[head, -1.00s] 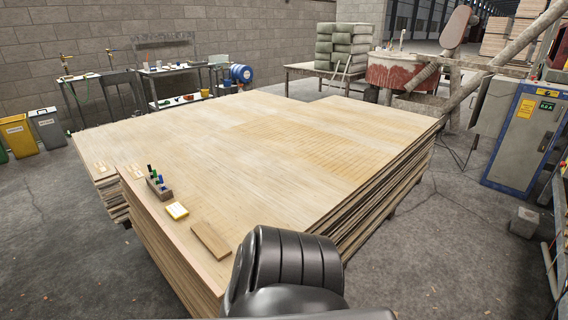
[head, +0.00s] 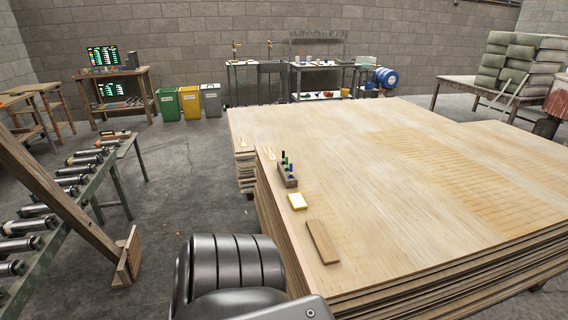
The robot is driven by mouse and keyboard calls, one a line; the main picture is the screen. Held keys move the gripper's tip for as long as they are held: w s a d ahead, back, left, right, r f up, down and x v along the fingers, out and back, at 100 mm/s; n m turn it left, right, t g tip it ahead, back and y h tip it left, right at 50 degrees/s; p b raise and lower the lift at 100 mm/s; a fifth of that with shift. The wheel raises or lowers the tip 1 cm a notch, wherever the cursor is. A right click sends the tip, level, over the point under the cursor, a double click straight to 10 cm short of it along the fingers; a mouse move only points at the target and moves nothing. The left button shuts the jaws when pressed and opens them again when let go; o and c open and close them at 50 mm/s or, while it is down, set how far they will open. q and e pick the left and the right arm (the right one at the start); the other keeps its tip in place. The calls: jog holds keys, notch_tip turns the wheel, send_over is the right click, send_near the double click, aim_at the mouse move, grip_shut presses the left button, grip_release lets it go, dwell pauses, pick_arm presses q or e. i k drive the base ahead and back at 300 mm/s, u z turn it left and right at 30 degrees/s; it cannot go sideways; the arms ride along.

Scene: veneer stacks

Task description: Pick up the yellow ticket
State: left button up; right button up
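The yellow ticket (head: 297,201) is a small yellow pad with a pale top. It lies flat on the near left part of the large veneer stack (head: 400,170), close to the stack's left edge. It sits between a small block holding markers and a flat brown wood piece. A dark ribbed part of my own arm shows at the bottom centre, in front of the stack. Neither of my grippers is in view.
The marker block (head: 288,180) stands just behind the ticket, and the brown wood piece (head: 322,241) lies in front of it. A roller conveyor (head: 60,200) and a leaning wooden post (head: 60,195) are at left. Grey floor lies open between conveyor and stack.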

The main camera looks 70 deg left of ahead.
aim_at(297, 201)
jog(key=i, duration=1)
jog(key=u, duration=1.2)
